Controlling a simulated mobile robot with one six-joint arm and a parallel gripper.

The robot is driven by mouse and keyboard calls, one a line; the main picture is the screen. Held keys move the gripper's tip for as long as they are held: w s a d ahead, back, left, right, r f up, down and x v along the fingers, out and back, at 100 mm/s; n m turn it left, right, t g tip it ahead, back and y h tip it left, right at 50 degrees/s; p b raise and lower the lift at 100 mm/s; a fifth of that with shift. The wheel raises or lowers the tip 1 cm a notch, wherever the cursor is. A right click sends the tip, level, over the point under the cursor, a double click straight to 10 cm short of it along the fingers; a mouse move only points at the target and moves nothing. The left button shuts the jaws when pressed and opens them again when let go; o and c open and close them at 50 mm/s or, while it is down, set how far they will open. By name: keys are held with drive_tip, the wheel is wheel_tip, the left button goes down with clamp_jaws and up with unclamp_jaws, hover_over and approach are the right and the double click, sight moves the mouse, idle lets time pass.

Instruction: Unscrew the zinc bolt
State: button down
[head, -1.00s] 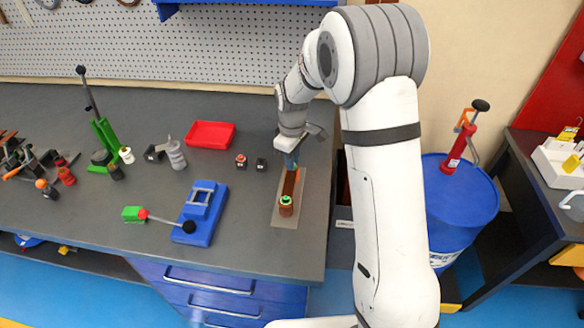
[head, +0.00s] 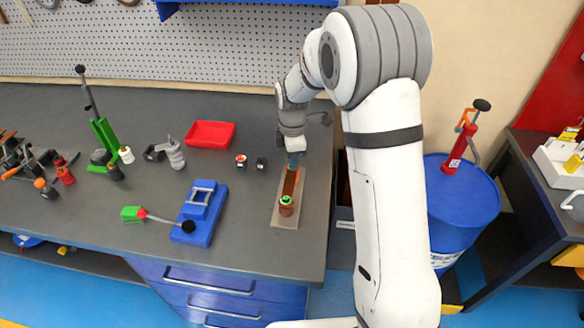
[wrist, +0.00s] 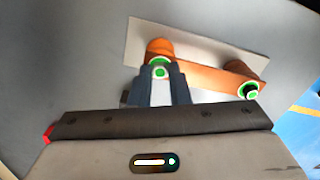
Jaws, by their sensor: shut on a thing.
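A copper-coloured bar (head: 291,185) lies on a flat grey plate (head: 276,216), with an orange-brown post at each end. My gripper (wrist: 161,78) is at the far end of the bar in the head view (head: 293,160), pointing down. Its blue-grey fingers are shut on the zinc bolt (wrist: 160,72), which shows a pale head with a green ring between them. The fingers hide most of the bolt, and I cannot tell how far its thread is in. The second bolt (wrist: 251,90), dark-centred with a green ring, sits on the near post (head: 287,204), apart from my gripper.
A blue bender (head: 202,212) with a green-ended lever stands left of the plate. A red tray (head: 209,134), two small blocks (head: 241,160) and a grey bottle (head: 175,155) are farther back. A blue drum (head: 460,200) stands right of the bench. The bench front is clear.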

drive_tip(key=shift+n, duration=0.6)
drive_tip(key=n, duration=0.5)
drive_tip(key=shift+n, duration=0.4)
drive_tip(key=n, duration=0.5)
drive_tip(key=shift+n+b, duration=0.3)
drive_tip(key=shift+b, duration=0.05)
drive_tip(key=c, duration=1.6)
unclamp_jaws()
drive_tip(key=shift+c, duration=0.2)
